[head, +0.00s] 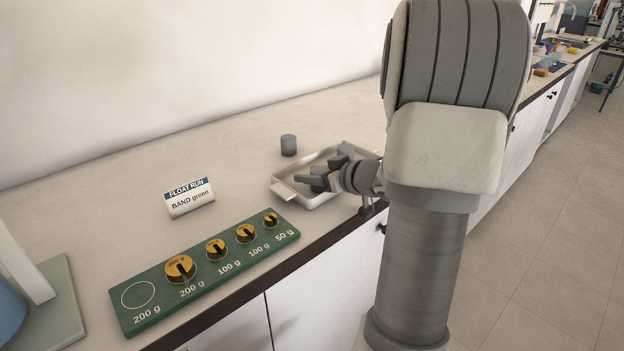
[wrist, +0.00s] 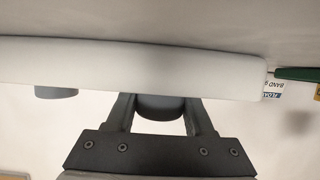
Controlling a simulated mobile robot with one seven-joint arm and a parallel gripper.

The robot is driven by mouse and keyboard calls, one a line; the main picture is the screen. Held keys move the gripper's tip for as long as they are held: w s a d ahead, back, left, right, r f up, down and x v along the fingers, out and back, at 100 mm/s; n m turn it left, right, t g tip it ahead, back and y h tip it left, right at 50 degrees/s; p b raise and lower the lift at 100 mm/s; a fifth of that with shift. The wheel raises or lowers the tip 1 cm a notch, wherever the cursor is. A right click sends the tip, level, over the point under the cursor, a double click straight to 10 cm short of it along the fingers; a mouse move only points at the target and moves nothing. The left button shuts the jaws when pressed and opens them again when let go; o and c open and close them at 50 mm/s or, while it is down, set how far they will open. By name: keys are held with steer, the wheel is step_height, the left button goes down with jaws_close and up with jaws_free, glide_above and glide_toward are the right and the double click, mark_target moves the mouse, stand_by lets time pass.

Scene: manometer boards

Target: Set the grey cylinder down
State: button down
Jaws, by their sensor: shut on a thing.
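My gripper (head: 326,167) is over the white tray (head: 284,190), its fingers reaching leftward. In the wrist view, the gripper (wrist: 160,112) is shut on a grey cylinder (wrist: 163,108) between its two dark fingers. The cylinder's far part is cut off by a broad pale band, which looks like the tray's wall. I cannot tell whether the cylinder touches the tray. A second grey cylinder (head: 288,145) stands upright on the counter just behind the tray; a similar grey shape shows left of the fingers in the wrist view (wrist: 56,91).
A green board (head: 208,270) holds several brass weights and one empty ring, along the counter's front edge. A card reading "FLOAT RUN, BAND green" (head: 189,197) stands behind it. Bare counter (head: 245,170) lies left of the tray. My arm hides the tray's right side.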

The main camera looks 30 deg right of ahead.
steer(key=shift+f, duration=0.1)
steer(key=shift+c, duration=1.4)
jaws_free()
steer(key=shift+s+r, duration=0.3)
steer(key=shift+r, duration=0.1)
steer(key=p+v, duration=0.3)
steer(key=v, duration=0.8)
steer(key=shift+s+p, duration=0.2)
steer(key=shift+p, duration=0.1)
